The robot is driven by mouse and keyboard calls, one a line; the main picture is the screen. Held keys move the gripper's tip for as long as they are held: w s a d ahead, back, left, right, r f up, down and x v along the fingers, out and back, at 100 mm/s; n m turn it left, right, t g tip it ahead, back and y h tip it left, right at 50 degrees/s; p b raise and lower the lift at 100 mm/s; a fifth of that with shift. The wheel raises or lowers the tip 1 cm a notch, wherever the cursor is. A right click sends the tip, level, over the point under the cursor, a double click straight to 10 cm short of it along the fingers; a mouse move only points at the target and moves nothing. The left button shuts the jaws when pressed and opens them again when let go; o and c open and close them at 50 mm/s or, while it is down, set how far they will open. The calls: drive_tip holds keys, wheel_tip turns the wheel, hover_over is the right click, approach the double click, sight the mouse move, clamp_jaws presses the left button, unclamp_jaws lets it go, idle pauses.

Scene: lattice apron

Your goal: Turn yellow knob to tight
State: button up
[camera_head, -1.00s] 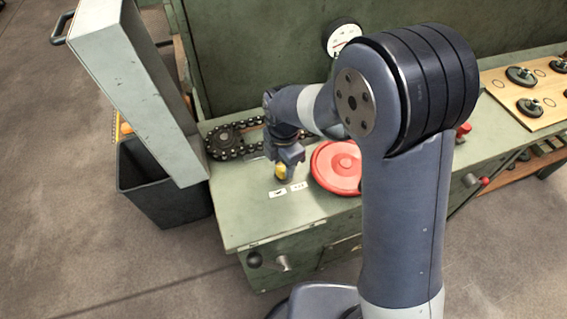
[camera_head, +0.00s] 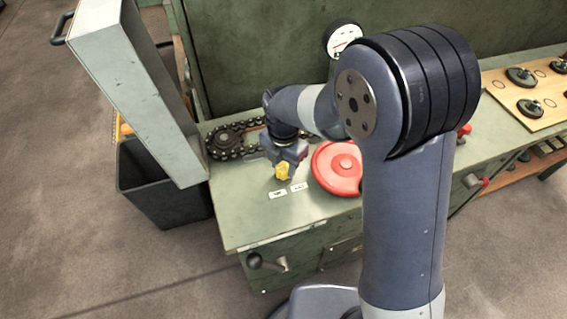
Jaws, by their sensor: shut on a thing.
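The yellow knob (camera_head: 282,172) is on the green bench top, left of the red round wheel. My gripper (camera_head: 283,163) points down over the knob and is shut on it. The gripper hides the upper part of the knob. Two small white labels (camera_head: 278,194) (camera_head: 299,187) lie on the bench just in front of the knob; their print is too small to read.
A red wheel (camera_head: 323,168) sits close to the right of the gripper. A chain and sprocket (camera_head: 226,139) lie behind left. An open grey door (camera_head: 135,90) stands at left above a dark bin (camera_head: 160,190). A dial gauge (camera_head: 343,39) is on the back panel. The front bench top is clear.

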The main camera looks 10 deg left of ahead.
sight(283, 167)
drive_tip(key=o, duration=1)
drive_tip(key=shift+r, duration=0.1)
wheel_tip(283, 167, up, 11)
drive_tip(key=shift+f, duration=0.15)
wheel_tip(283, 167, down, 11)
idle(0.5)
